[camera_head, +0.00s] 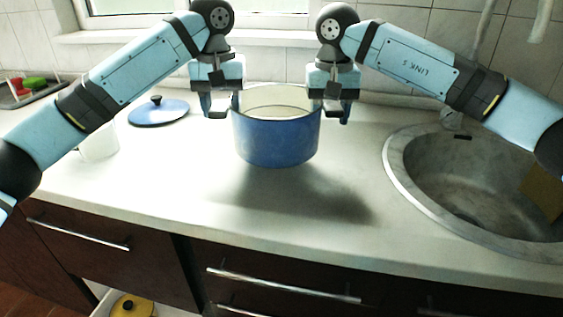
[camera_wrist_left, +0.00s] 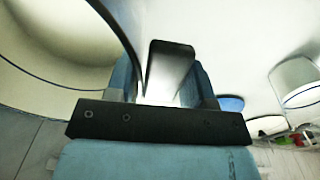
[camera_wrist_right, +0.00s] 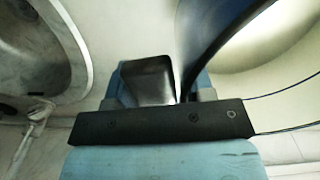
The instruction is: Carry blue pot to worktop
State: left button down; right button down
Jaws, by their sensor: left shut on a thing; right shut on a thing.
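The blue pot (camera_head: 277,143) has a cream inside and is upright over the middle of the worktop (camera_head: 190,190). A broad shadow lies on the worktop below and to its right; the pot looks raised, though the gap is hard to judge. My left gripper (camera_head: 221,105) is shut on the pot's left side, and my right gripper (camera_head: 334,107) is shut on its right side. The pot's rim and cream inside fill the left of the left wrist view (camera_wrist_left: 60,65) and the right of the right wrist view (camera_wrist_right: 265,75). Its handles are mostly hidden by the grippers.
A blue lid with a black knob (camera_head: 158,113) lies at the back left. A white container (camera_head: 98,145) stands near my left arm. A rack (camera_head: 30,92) is at far left. The round sink (camera_head: 395,165) is to the right. A yellow lid (camera_head: 131,307) shows in an open drawer below.

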pick_arm(q)
jog(key=shift+w+r, duration=0.1)
jog(key=shift+w, duration=0.35)
pick_arm(e)
jog(key=shift+w+d, duration=0.5)
jog(key=shift+d, duration=0.05)
pick_arm(q)
jog(key=shift+f, duration=0.2)
pick_arm(e)
jog(key=shift+f, duration=0.2)
